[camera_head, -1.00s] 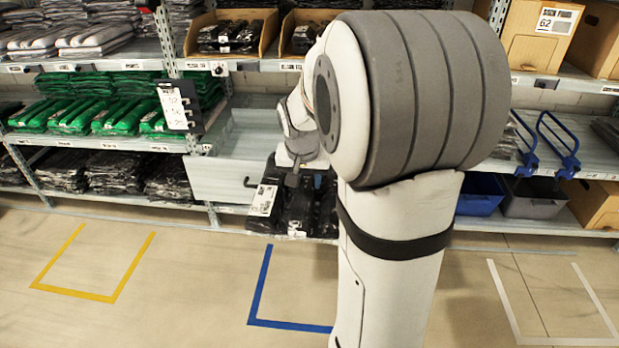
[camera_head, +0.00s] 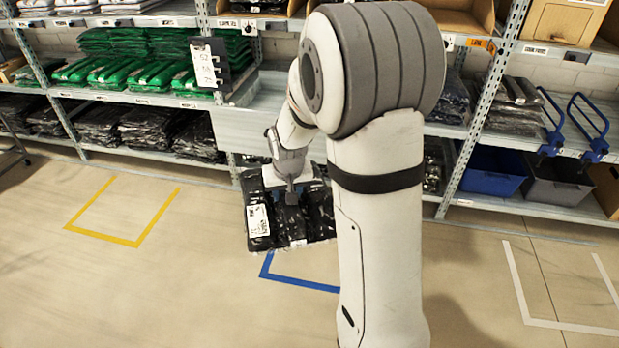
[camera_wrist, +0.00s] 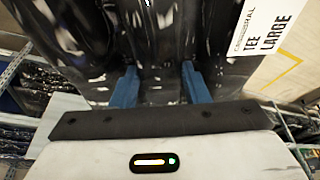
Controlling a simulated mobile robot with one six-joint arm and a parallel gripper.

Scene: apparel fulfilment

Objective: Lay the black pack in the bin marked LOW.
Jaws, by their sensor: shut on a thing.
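The black pack (camera_head: 262,229) hangs in my gripper (camera_head: 290,188), in front of the shelving and above the floor. It is shiny black plastic with a white label on its left part. In the wrist view the black pack (camera_wrist: 70,40) fills the upper picture, and the label reads TEE LARGE. The two blue fingers of my gripper (camera_wrist: 160,88) are shut on it. I cannot make out a bin marked LOW in any view.
Shelving holds green packs (camera_head: 130,73) and black packs (camera_head: 170,130). A blue bin (camera_head: 490,172) and a grey bin (camera_head: 556,184) stand low at the right. A yellow floor outline (camera_head: 135,242) and a blue floor outline (camera_head: 300,284) mark open floor.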

